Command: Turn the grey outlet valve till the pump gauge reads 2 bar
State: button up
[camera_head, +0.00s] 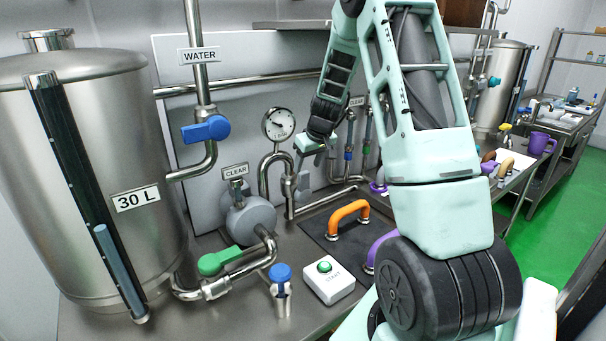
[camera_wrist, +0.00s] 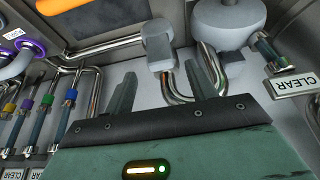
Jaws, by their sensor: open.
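The pump gauge (camera_head: 278,124) is a round white dial on a pipe in front of the back panel. Its needle shows, but the reading is too small to tell. Below it, a grey block-like fitting (camera_head: 290,187), apparently the outlet valve, sits on the bent pipe beside the pump (camera_head: 250,220). In the wrist view the grey block (camera_wrist: 160,46) lies beyond and between my fingertips, apart from them. My gripper (camera_head: 312,158) is above and slightly right of the block. In the wrist view my gripper (camera_wrist: 166,80) is open and empty.
A 30 L steel tank (camera_head: 95,170) stands at left, with a blue-handled water valve (camera_head: 206,129) and a green-handled valve (camera_head: 220,260) nearby. An orange handle (camera_head: 348,216) and a start button box (camera_head: 328,279) are in front. Pipes run close around the grey block.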

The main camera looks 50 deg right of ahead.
aim_at(305, 173)
jog(key=p+x, duration=0.1)
jog(key=x, duration=0.5)
jog(key=shift+w+f, duration=0.15)
jog(key=shift+f, duration=0.1)
jog(key=shift+d, duration=0.1)
grip_shut()
